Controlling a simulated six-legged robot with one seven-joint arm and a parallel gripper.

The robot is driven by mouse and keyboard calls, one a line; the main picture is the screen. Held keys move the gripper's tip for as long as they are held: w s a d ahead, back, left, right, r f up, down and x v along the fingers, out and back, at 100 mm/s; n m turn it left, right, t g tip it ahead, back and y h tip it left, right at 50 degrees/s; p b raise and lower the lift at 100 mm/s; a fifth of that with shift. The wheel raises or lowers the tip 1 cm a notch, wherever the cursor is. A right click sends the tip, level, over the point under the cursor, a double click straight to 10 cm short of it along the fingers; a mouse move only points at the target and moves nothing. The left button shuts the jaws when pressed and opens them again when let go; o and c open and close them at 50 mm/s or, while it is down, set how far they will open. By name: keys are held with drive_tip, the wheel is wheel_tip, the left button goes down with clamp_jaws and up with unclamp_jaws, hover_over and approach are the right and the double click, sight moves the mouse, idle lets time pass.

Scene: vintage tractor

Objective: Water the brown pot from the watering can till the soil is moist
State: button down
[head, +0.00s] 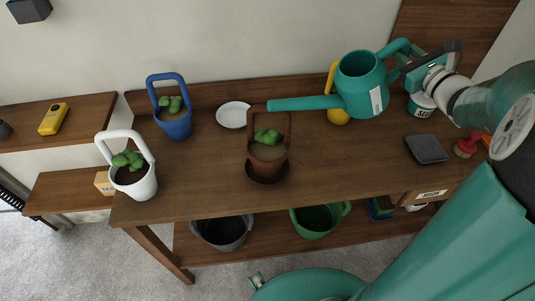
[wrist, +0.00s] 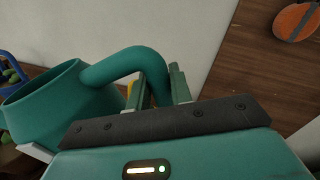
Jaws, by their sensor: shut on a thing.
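The teal watering can (head: 358,88) is held above the table, its long spout (head: 300,103) reaching left over the brown pot. My gripper (head: 405,58) is shut on the can's handle, which also shows in the wrist view (wrist: 125,62) running between the fingers (wrist: 165,88). The can looks roughly level, and no water shows coming from the spout.
A blue pot (head: 178,124) and a white pot (head: 136,183) with plants stand left on the table (head: 215,185). A white plate (head: 233,115) lies behind. A yellow pot (head: 338,116) is partly behind the can. A dark square slab (head: 426,149) and red object (head: 466,145) lie right.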

sight(407, 39)
drive_tip(key=shift+a+r, duration=0.15)
drive_tip(key=shift+r, duration=0.65)
idle(1.4)
drive_tip(key=shift+r+n, duration=0.3)
drive_tip(key=shift+a+r, duration=0.2)
drive_tip(key=shift+r, duration=0.25)
idle(1.5)
drive_tip(key=shift+s+a+r+n, duration=0.1)
drive_tip(key=shift+r+n, duration=0.15)
drive_tip(key=shift+n, duration=0.05)
idle(1.0)
